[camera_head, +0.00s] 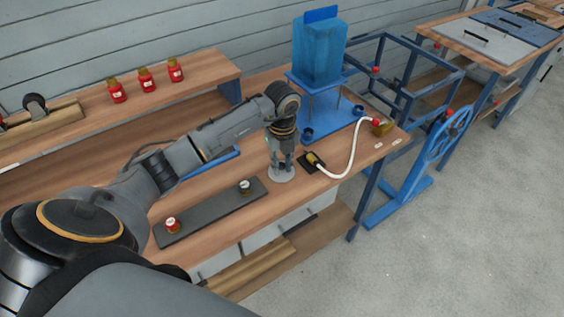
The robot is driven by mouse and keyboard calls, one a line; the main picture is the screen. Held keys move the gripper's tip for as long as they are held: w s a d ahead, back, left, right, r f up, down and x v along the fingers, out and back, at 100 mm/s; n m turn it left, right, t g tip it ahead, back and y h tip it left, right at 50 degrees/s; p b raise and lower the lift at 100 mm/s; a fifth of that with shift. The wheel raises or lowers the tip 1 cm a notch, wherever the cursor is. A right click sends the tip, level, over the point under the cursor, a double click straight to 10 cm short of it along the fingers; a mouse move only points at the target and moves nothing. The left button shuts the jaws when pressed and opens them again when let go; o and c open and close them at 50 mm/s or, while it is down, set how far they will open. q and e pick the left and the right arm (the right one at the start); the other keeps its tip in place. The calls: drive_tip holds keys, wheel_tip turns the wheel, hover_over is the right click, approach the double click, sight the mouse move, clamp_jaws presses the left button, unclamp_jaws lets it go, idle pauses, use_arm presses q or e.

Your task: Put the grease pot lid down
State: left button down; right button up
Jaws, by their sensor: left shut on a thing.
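My left gripper (282,164) points straight down over the workbench (215,225) and is shut on a pale grey round disc, which looks like the grease pot lid (281,175). The disc lies flat at or just above the bench top; I cannot tell whether it touches. The fingers hide its upper middle. My right gripper is not in view.
A dark mat (208,210) with a red jar (172,226) and a dark, pale-topped jar (244,187) lies left of the gripper. A black pad (312,163) with a white hose (351,153) lies close right. A blue machine (319,55) stands behind.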

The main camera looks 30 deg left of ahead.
sight(282, 165)
use_arm(q)
drive_tip(key=shift+f, duration=0.15)
drive_tip(key=c, duration=1.2)
unclamp_jaws()
drive_tip(key=shift+r, duration=0.25)
wheel_tip(282, 165, up, 12)
drive_tip(key=b, duration=0.1)
drive_tip(key=shift+f, duration=0.1)
